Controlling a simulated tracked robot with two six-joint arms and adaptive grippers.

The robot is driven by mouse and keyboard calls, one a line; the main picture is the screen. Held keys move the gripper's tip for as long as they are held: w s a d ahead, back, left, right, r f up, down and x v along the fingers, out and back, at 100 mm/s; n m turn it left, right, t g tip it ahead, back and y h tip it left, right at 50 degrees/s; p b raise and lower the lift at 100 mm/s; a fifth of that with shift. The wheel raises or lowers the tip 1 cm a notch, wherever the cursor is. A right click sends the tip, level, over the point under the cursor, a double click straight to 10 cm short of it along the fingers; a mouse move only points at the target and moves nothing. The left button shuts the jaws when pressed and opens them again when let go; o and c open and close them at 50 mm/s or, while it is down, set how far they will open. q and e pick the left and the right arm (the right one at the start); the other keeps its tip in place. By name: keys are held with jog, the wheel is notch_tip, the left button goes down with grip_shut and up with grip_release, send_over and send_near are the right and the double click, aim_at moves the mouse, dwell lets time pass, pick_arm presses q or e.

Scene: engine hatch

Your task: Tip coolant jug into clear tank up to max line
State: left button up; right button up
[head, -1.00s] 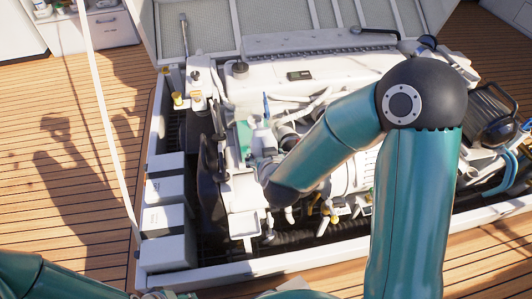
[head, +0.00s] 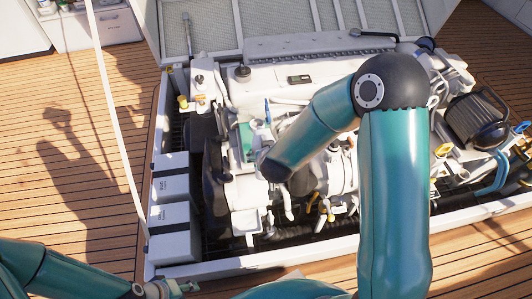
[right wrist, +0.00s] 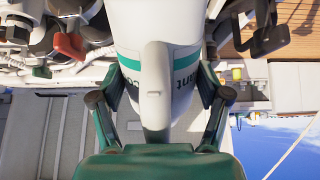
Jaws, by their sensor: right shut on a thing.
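In the right wrist view my right gripper (right wrist: 160,97) is shut on the coolant jug (right wrist: 180,35), a white jug with a teal band and upside-down lettering. Its pale handle lies between the two fingers. In the head view the right forearm reaches over the engine and hides most of the gripper and jug. A teal patch (head: 247,141) shows left of the forearm's end; I cannot tell whether it is jug, tank or gripper. The clear tank and its max line cannot be made out. My left gripper (head: 172,288) is low at the left, away from the engine; its jaws are unclear.
The white engine (head: 275,75) fills the open hatch. White boxes (head: 174,190) stand along its left side. The raised lid (head: 215,25) is behind, and the white hatch rim (head: 215,266) runs in front. A pale pole (head: 112,115) crosses the left. Wooden deck (head: 60,140) lies clear there.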

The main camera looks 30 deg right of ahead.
aim_at(262, 133)
jog(key=shift+w+d+r+g+p, duration=0.2)
jog(key=shift+w+p, duration=0.5)
jog(key=shift+p, duration=0.15)
jog(key=shift+w+d+r+g+p, duration=0.15)
jog(key=shift+w+d+g+p, duration=0.05)
jog(key=shift+w+p, duration=0.55)
jog(key=w+p, duration=0.1)
jog(key=p, duration=0.1)
jog(key=w+p, duration=0.1)
jog(key=p, duration=0.1)
jog(key=shift+w+d+r+g, duration=0.15)
jog(key=shift+w+d+g, duration=0.05)
jog(key=shift+d+g, duration=0.15)
jog(key=g+p, duration=0.1)
jog(key=p, duration=0.5)
jog(key=r+y+p, duration=0.1)
jog(key=p, duration=0.6)
jog(key=shift+w+d+r+g, duration=0.15)
jog(key=shift+w+g, duration=0.2)
jog(key=shift+g+p, duration=0.3)
jog(key=shift+p, duration=1.7)
dwell(2.0)
